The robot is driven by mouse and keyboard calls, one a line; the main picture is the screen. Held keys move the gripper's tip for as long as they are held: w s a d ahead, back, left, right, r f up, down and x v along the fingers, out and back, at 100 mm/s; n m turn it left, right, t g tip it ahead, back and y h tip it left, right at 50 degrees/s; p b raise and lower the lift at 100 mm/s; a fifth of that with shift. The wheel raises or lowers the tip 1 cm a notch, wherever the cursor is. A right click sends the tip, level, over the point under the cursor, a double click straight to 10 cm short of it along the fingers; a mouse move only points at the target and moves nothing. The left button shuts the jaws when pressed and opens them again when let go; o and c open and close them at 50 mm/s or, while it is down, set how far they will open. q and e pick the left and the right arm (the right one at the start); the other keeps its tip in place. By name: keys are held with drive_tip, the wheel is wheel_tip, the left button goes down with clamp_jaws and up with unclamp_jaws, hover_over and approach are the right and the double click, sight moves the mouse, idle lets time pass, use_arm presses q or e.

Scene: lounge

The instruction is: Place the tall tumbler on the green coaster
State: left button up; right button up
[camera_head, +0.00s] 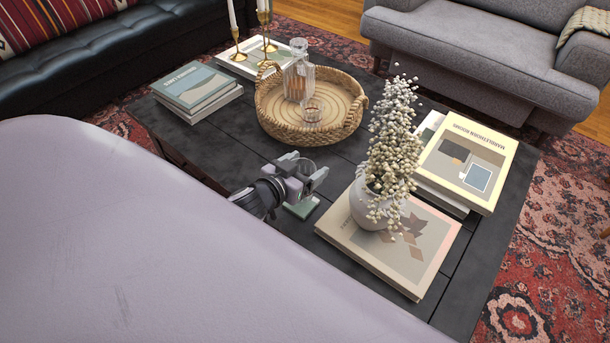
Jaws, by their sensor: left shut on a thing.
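My left gripper (306,173) is over the near middle of the dark coffee table, shut on the tall tumbler (304,167). The tumbler is clear glass and shows only faintly between the fingers; much of it is hidden by the gripper. The green coaster (303,209) lies on the table just below the gripper in the picture, partly covered by it. I cannot tell whether the tumbler's base touches the coaster. My right gripper is not in view.
A white vase (371,208) with pale flowers stands on a large book (410,270) right of the gripper. Behind is a round wicker tray (268,117) holding a glass decanter (298,80) and a short glass (313,111). Book stacks and brass candlesticks (238,48) occupy other parts of the table (215,150).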

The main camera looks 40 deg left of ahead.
sight(309, 175)
use_arm(q)
wheel_tip(309, 175, down, 3)
drive_tip(key=shift+f+b, duration=0.1)
drive_tip(key=shift+b, duration=0.55)
drive_tip(key=shift+f, duration=0.3)
drive_tip(key=o, duration=1.6)
drive_tip(key=shift+c, duration=0.2)
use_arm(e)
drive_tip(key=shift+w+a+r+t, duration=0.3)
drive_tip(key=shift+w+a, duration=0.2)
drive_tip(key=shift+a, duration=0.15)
